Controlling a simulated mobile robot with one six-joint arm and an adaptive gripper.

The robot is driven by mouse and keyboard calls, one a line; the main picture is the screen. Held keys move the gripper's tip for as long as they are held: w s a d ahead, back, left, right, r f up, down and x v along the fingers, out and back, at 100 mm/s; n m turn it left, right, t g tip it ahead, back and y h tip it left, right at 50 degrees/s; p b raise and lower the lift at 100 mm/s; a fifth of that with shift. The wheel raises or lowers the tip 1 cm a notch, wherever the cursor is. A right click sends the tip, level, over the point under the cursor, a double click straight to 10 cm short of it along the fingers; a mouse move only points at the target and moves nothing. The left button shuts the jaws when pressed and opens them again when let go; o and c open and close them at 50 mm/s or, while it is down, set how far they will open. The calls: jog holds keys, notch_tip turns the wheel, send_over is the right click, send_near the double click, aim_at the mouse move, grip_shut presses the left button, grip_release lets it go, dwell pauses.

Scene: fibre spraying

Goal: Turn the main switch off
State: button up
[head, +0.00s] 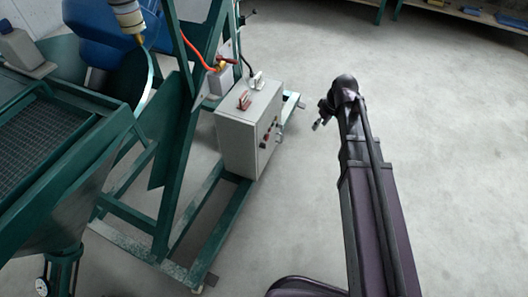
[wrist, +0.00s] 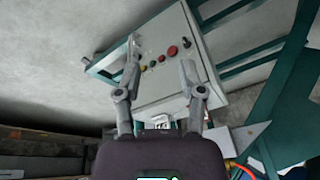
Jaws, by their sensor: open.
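A light grey control box (head: 240,140) is mounted on the green frame, with small controls on its right-hand face. In the wrist view its panel (wrist: 162,80) carries a red button (wrist: 172,51), a black knob (wrist: 187,43) and smaller coloured buttons or lamps. I cannot tell for sure which control is the main switch. My gripper (head: 319,124) is to the right of the box in the head view, apart from it. In the wrist view my gripper (wrist: 160,58) is open and empty, its fingers spread in front of the panel and hiding parts of it.
The green frame (head: 177,150) surrounds the box, and its low rail (head: 219,232) runs along the floor. A green machine with a mesh top (head: 45,137) stands at left. An orange hose (head: 190,45) hangs above the box. The concrete floor (head: 440,120) is clear at right.

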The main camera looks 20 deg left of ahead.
aim_at(264, 144)
jog(key=w+a+f+n+y+b, duration=0.1)
jog(key=a+f+n+b, duration=0.2)
jog(key=a+f+b, duration=0.2)
jog(key=w+a+f+n+b, duration=0.2)
jog(key=a+f+b, duration=0.4)
jog(key=a, duration=0.5)
jog(key=shift+w+a+f+n+y, duration=0.3)
jog(key=shift+f+n+y, duration=0.15)
jog(key=shift+n, duration=0.25)
jog(key=shift+f, duration=0.15)
jog(key=b+x, duration=1.3)
jog(key=shift+s+f, duration=0.2)
jog(key=shift+f, duration=0.05)
grip_shut()
jog(key=shift+a, duration=0.15)
